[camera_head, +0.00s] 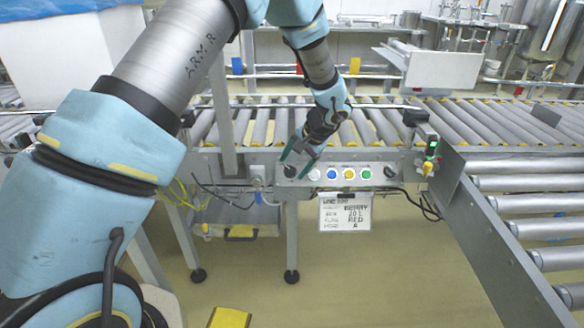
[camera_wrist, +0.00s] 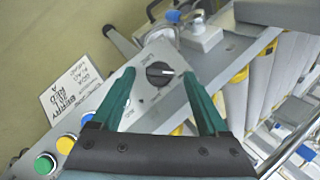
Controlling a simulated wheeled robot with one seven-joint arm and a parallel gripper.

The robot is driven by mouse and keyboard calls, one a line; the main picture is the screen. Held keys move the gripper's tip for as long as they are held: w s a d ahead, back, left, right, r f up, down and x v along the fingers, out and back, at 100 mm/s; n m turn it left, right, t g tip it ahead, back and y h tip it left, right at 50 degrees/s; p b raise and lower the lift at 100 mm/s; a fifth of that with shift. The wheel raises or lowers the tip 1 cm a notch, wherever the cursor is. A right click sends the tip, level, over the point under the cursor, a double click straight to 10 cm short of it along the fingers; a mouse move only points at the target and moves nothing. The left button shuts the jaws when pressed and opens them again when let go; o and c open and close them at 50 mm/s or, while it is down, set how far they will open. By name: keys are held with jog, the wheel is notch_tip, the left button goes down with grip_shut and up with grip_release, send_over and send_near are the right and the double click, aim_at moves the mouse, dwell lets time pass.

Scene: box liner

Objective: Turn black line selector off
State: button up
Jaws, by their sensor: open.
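The black line selector (camera_wrist: 158,73) is a round black knob with a white mark, on a pale panel. In the wrist view it appears between and beyond the two green fingers of my gripper, with its mark pointing right in that picture. A partly hidden label sits beside it. In the head view the selector (camera_head: 290,171) is at the left end of the button row. My gripper (camera_head: 298,158) is open in front of the panel by the knob, fingers apart. I cannot tell whether either finger touches the knob.
White, blue (camera_head: 332,173), yellow (camera_head: 350,173) and green (camera_head: 366,173) buttons line the panel right of the selector, with another black knob (camera_head: 389,171) at the far end. A sign (camera_head: 345,212) hangs below. Roller conveyors (camera_head: 530,182) lie behind and right.

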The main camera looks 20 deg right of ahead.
jog(key=shift+x, duration=0.8)
jog(key=shift+c, duration=0.3)
grip_shut()
